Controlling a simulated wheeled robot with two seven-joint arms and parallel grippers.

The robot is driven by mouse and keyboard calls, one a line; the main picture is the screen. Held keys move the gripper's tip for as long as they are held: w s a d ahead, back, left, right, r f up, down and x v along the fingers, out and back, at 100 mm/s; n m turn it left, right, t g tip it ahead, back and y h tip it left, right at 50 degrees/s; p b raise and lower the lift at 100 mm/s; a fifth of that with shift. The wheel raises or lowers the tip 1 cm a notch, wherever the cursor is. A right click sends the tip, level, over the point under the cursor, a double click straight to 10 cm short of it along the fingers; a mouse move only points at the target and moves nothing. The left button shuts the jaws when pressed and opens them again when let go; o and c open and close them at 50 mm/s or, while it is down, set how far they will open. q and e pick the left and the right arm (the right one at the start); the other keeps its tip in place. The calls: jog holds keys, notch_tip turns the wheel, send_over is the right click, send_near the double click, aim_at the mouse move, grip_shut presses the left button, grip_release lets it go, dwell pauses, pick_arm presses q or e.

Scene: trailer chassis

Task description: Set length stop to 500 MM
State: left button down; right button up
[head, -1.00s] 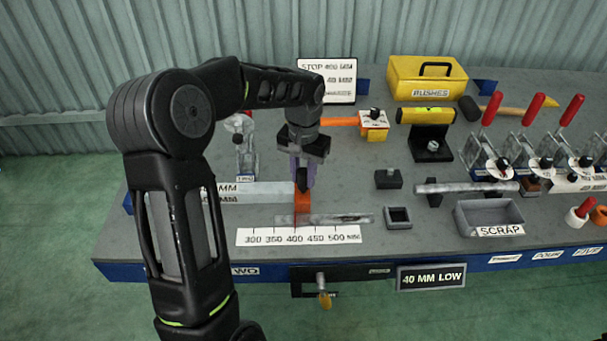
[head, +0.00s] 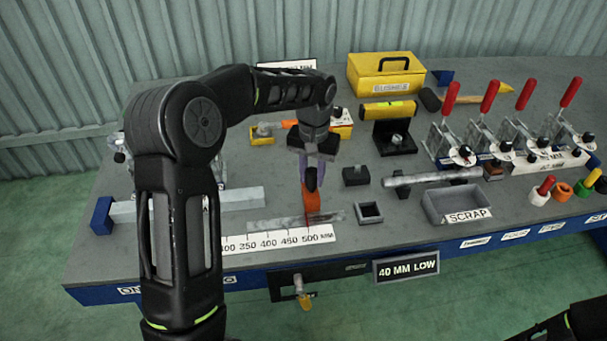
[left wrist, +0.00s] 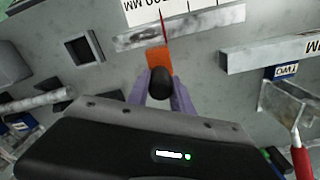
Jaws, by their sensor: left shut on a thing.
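The orange length stop (head: 311,203) stands on the rail behind the white scale (head: 275,240), which is printed from 300 to 500 MM. Its thin red pointer lies at about the 500 mark; the exact alignment is too small to tell. My left gripper (head: 311,182) points down from above, its purple fingers shut on the stop's black knob. In the left wrist view the orange stop (left wrist: 158,58) shows with the black knob (left wrist: 161,83) between the fingers (left wrist: 161,95), and its red pointer reaches the scale (left wrist: 185,8). My right gripper is out of view.
A grey metal bar (head: 240,198) lies left of the stop. A sign reading 40 MM LOW (head: 406,268) hangs on the bench front.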

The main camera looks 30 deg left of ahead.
pick_arm(q)
jog(key=shift+w+d, duration=0.15)
jog(key=shift+d, duration=0.05)
jog(key=c, duration=1.1)
grip_release()
jog(key=shift+d, duration=0.1)
jog(key=shift+r, duration=0.1)
notch_tip(320, 180, up, 8)
jog(key=shift+f+b, duration=0.15)
jog(key=shift+b, duration=0.15)
jog(key=shift+f, duration=0.1)
